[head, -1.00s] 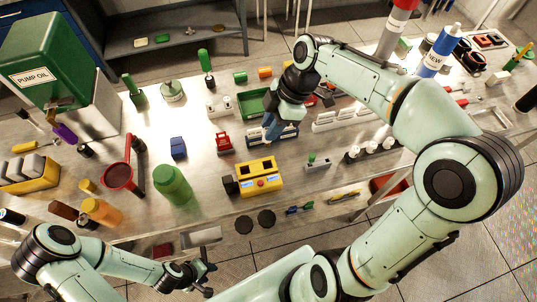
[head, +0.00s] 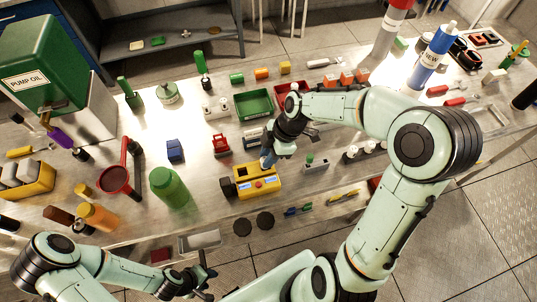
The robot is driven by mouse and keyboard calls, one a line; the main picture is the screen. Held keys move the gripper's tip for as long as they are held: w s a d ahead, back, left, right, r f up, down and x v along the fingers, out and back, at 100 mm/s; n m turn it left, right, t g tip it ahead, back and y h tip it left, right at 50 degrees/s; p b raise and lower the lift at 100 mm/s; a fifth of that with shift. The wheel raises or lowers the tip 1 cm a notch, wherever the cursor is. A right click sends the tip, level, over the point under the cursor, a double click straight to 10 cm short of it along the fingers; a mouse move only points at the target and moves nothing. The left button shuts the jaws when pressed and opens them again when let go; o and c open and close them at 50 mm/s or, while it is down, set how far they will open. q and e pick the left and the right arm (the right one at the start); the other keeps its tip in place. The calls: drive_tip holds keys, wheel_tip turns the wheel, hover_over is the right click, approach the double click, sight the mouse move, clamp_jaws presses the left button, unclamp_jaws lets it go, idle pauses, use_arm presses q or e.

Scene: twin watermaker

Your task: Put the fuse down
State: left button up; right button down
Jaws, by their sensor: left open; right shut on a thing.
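The fuse itself is too small and too hidden by the fingers to make out. I cannot tell whether it touches the yellow device. My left gripper (head: 208,275) is open and empty, low in front of the table's front edge.
A green tray (head: 254,104) and a red tray (head: 283,101) stand behind the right gripper. A green bottle (head: 168,186), a blue block (head: 175,150) and a red item (head: 221,145) stand to the left.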

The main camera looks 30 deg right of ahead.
drive_tip(key=c, duration=0.9)
unclamp_jaws()
drive_tip(key=shift+f, duration=0.1)
drive_tip(key=v, duration=1.2)
